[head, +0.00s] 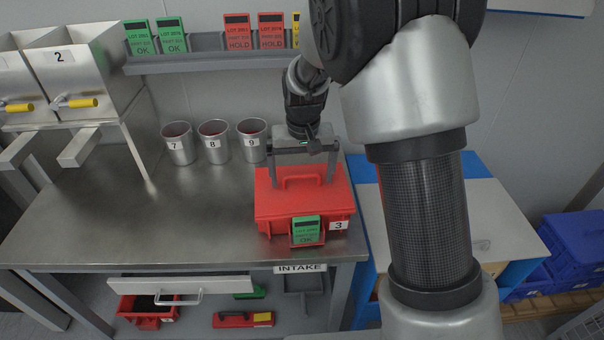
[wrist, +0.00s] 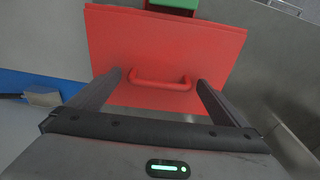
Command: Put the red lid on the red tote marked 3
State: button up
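The red tote (head: 272,226) marked 3 stands on the steel table's front right in the head view. The red lid (head: 268,195) lies over its top and looks roughly level and lined up; whether it is fully seated I cannot tell. The lid also fills the upper wrist view (wrist: 165,45), with its red loop handle (wrist: 160,84). My gripper (head: 302,182) is above the lid, pointing down. In the wrist view my gripper (wrist: 161,78) has its fingers wide apart, one beyond each end of the handle, with visible gaps and nothing held.
A green OK card (head: 306,229) sits in a holder on the tote's front. Metal cups 7 (head: 178,147), 8 (head: 214,145) and 9 (head: 251,143) stand behind to the left. Steel bins (head: 75,80) are farther left. The table's left middle (head: 110,220) is clear.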

aim_at(303, 192)
jog(key=shift+r, duration=0.1)
notch_tip(303, 192, up, 17)
jog(key=s+p, duration=0.2)
jog(key=s+d+r+t+p, duration=0.2)
jog(key=s+d+r+p, duration=0.35)
jog(key=s+r, duration=0.45)
jog(key=s+d+r+t+p, duration=0.1)
jog(key=s+d, duration=0.1)
jog(key=s, duration=0.5)
jog(key=s+d+r+t+p, duration=0.1)
jog(key=s+d+p, duration=0.1)
jog(key=s, duration=0.4)
jog(key=shift+s+d+r+m, duration=0.2)
jog(key=shift+s+d+m, duration=0.15)
jog(key=shift+d, duration=0.25)
